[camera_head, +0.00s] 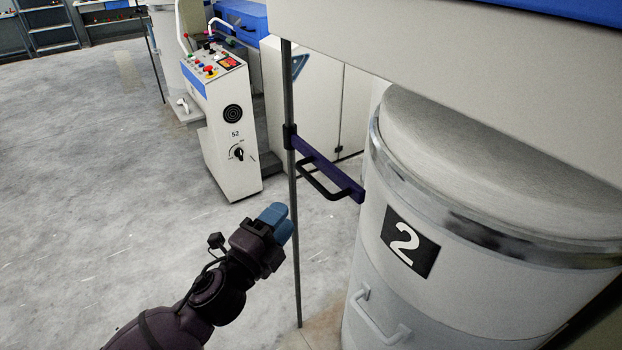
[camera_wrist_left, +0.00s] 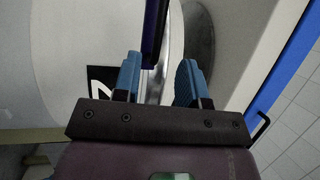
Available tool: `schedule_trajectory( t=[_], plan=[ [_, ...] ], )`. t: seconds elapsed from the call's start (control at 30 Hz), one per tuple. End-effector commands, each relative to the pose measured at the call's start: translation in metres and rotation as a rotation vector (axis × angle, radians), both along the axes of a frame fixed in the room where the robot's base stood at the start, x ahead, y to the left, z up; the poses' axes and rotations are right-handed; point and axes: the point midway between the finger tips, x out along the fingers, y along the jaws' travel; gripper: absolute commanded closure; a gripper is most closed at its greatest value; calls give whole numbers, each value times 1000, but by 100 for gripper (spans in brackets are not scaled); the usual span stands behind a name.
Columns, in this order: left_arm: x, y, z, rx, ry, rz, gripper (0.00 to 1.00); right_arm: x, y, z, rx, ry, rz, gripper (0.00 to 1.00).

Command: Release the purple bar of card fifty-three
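The purple bar (camera_head: 335,176) reaches from a black clamp on a thin upright pole (camera_head: 290,100) across to the side of the large can marked 2 (camera_head: 385,190). A black handle (camera_head: 318,185) is on its near side. My left gripper (camera_head: 279,222) has blue fingers and is below and in front of the bar, apart from it in the head view. In the left wrist view the fingers of my gripper (camera_wrist_left: 158,75) are spread, with the bar (camera_wrist_left: 154,30) ahead, lined up with the gap between them. My right gripper is not in view.
A control cabinet marked 52 (camera_head: 232,150) stands behind the pole to the left. A pale machine body (camera_head: 460,70) overhangs the can at upper right. A grab handle (camera_head: 378,318) sticks out low on the can. The grey floor (camera_head: 90,180) at left is clear.

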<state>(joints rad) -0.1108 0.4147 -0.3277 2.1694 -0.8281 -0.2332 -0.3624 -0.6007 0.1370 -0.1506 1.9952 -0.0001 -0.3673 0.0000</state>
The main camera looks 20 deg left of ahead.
Motion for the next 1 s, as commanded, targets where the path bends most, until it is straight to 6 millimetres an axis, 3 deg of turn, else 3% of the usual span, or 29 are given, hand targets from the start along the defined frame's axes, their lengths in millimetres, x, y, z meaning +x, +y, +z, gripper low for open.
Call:
schedule_trajectory(
  t=[0.17,0.7,1.0],
  plan=[
    [13,-4,5,11,-10,-2,61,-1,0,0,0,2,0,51],
    [86,-24,18,8,-7,-2,61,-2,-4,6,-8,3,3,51],
    [102,-28,20,8,-3,0,61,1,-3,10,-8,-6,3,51]
  ],
)
